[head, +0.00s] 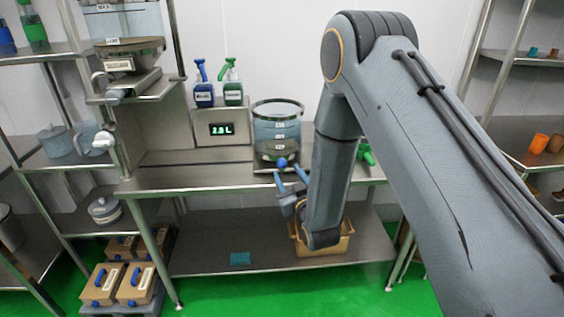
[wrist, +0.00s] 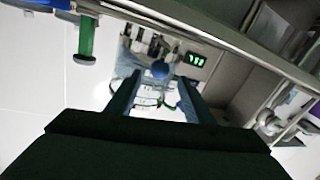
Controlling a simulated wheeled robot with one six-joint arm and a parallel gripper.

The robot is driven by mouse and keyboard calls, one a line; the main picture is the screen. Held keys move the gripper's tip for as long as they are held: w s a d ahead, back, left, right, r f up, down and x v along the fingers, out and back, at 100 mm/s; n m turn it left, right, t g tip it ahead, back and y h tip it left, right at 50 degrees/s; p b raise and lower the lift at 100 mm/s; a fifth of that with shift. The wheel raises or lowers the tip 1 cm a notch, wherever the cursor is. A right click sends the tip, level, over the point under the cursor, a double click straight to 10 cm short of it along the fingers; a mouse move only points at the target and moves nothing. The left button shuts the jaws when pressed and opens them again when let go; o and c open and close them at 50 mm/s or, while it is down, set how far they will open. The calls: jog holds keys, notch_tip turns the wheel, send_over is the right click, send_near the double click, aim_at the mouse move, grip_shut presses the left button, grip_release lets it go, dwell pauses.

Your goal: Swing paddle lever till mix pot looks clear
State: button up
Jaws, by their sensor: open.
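The mix pot (head: 278,128) is a clear cylinder with a dark rim and white labels, standing on the steel bench. Its upper part looks pale blue and its lower part darker grey. A blue ball knob (head: 281,162), apparently the paddle lever's end, shows at the pot's front base. My gripper (head: 288,176) is open and empty, with its blue fingers just below and around the knob's height. In the wrist view, the knob (wrist: 160,69) lies between and slightly beyond my open fingers (wrist: 157,88). I cannot tell whether they touch it. The lever's shaft is hidden.
A green handle (head: 366,153) shows right of my arm. A tan basket (head: 335,243) and blue cloth (head: 240,258) lie on the lower shelf.

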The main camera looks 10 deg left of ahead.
aim_at(283, 166)
jog(key=p+x, duration=0.1)
jog(key=x, duration=0.5)
jog(key=shift+w+a+p, duration=0.2)
jog(key=shift+w+p, duration=0.2)
grip_shut()
